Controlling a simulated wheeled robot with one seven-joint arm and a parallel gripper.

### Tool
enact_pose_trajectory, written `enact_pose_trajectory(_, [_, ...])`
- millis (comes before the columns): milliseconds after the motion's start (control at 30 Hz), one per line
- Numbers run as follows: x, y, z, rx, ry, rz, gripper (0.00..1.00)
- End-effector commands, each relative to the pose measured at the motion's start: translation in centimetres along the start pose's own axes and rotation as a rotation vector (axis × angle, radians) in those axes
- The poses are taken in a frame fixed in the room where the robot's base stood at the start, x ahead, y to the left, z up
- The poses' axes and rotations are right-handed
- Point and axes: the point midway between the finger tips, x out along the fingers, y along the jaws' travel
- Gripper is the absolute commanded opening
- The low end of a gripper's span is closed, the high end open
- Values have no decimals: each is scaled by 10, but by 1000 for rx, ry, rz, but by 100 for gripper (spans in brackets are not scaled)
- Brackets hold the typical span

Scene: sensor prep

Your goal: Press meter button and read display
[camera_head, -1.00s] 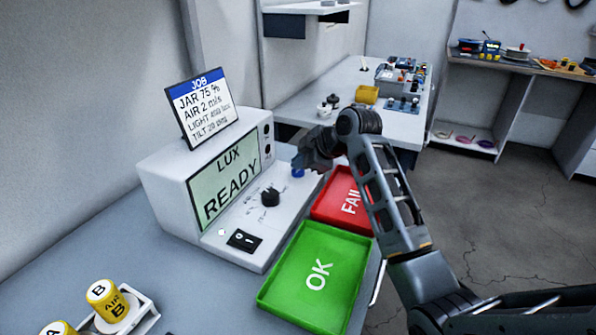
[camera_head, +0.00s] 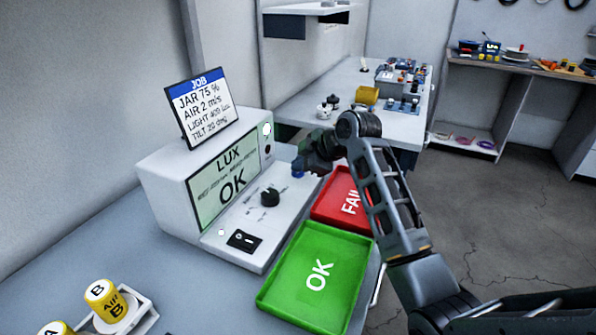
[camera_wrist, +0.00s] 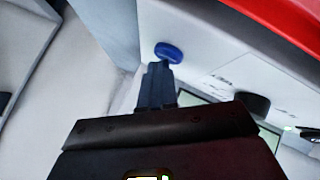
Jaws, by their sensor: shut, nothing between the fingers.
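The white meter (camera_head: 160,205) stands on the grey bench, its screen (camera_head: 230,183) reading "LUX" above a faint small line and "OK". The blue button (camera_head: 298,170) is at the far right of its sloped panel; it also shows in the wrist view (camera_wrist: 168,52). My gripper (camera_head: 303,163) is shut and empty with its tips right at the blue button; in the wrist view the closed fingers (camera_wrist: 158,72) lie just below it. I cannot tell whether they touch. A lamp (camera_head: 267,129) beside the screen is lit whitish. A black dial (camera_head: 270,197) sits mid-panel.
A green "OK" tray (camera_head: 271,296) and a red "FAIL" tray (camera_head: 328,208) lie right of the meter. A job card (camera_head: 202,106) stands on top. Yellow jars (camera_head: 106,300) are at the lower left. A black switch (camera_head: 242,240) is on the panel.

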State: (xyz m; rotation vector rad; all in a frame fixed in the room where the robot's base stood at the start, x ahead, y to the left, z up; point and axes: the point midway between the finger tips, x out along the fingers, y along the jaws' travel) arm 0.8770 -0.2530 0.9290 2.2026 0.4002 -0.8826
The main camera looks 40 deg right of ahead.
Motion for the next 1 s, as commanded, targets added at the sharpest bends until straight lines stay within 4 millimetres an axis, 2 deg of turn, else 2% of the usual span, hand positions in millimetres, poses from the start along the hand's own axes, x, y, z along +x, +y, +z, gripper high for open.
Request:
enact_pose_trajectory(400, [-12, 9, -9, 1, -1, -1, 0])
enact_pose_trajectory(767, [-13, 9, -9, 0, 0, 0, 0])
enact_pose_trajectory(1000, [-25, 18, -18, 0, 0, -1, 0])
